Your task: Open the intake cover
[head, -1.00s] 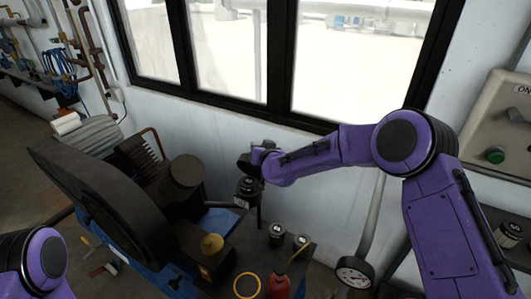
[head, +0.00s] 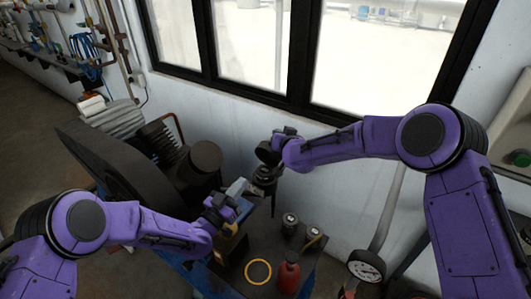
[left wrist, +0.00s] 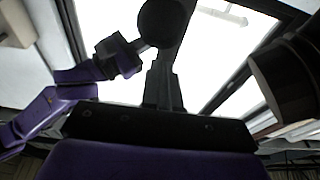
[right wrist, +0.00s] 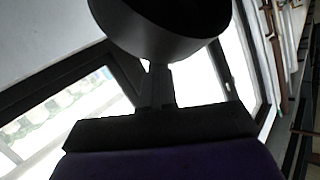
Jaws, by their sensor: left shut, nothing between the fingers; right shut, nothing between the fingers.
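A dark round piece that looks like the intake cover (head: 266,154) sits tilted above a black cylindrical intake (head: 265,174) beside the window wall. I cannot tell how far it is open. My right gripper (head: 275,144) is shut and empty, right up against this piece. In the right wrist view a big dark round body (right wrist: 160,25) fills the space beyond the shut fingers (right wrist: 157,85). My left gripper (head: 242,188) is shut and empty, just left of and in front of the intake. In the left wrist view a dark disc (left wrist: 165,22) shows beyond its fingers (left wrist: 164,85).
A large dark flywheel guard (head: 115,165) and a dark cylinder (head: 205,160) stand left of the intake. On the bench are a yellow ring (head: 258,272), a red bottle (head: 288,275) and small canisters (head: 290,224). A gauge (head: 366,266) hangs at the right.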

